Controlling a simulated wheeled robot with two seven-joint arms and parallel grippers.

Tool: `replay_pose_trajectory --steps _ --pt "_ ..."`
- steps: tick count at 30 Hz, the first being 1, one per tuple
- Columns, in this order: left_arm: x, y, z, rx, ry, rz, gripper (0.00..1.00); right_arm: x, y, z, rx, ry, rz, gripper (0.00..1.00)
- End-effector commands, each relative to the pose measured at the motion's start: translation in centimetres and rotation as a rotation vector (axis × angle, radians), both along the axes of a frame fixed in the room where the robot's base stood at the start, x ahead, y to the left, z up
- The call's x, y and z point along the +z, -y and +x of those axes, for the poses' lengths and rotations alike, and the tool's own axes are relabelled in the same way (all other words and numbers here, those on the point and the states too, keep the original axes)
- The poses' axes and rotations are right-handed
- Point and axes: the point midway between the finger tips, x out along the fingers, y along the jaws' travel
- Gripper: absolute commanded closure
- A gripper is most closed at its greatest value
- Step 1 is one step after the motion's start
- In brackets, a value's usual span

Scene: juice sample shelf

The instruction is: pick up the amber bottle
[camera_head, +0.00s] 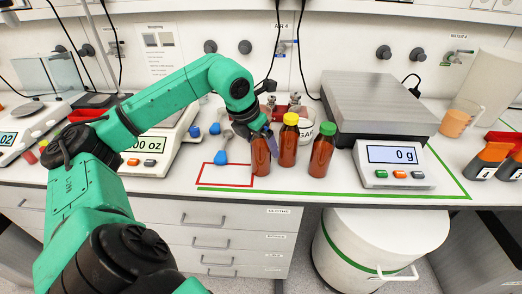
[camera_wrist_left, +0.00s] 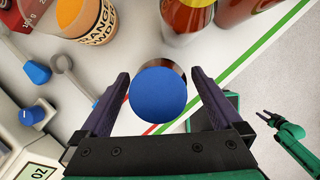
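Three amber bottles stand in a row on the bench. The left amber bottle (camera_head: 261,160) is by the red outlined rectangle, its top hidden by my left gripper (camera_head: 271,146). In the left wrist view, a round blue cap (camera_wrist_left: 158,95) lies between the two fingers of my left gripper (camera_wrist_left: 158,98). The fingers are apart, with small gaps beside the cap. The yellow-capped amber bottle (camera_head: 288,146) stands close to the right of it, and the green-capped amber bottle (camera_head: 321,152) further right. My right gripper (camera_wrist_left: 266,114) hangs far off, small, its fingers apart.
A large scale (camera_head: 380,112) reading 0 g stands right of the bottles. Another scale (camera_head: 150,143) is at left. Blue-ended scoops (camera_head: 222,150) lie left of the bottles. In the left wrist view, an orange powder jar (camera_wrist_left: 92,18) stands at upper left. A green line marks the bench front.

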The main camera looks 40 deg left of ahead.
Motion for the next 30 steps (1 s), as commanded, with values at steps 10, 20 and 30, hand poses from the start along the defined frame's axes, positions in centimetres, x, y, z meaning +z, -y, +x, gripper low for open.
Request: replay_pose_trajectory --steps 10,20,30 --pt "0.1 0.0 0.0 0.000 0.002 0.000 1.00 0.0 0.0 0.0 0.000 0.001 0.000 0.50" --pt "1.9 0.0 0.1 -0.001 0.005 -0.002 1.00 0.7 0.0 0.0 0.000 0.000 0.000 0.50" --pt "14.0 0.1 0.1 -0.002 0.011 -0.005 1.00 5.2 0.0 0.0 0.000 0.000 0.000 0.50"
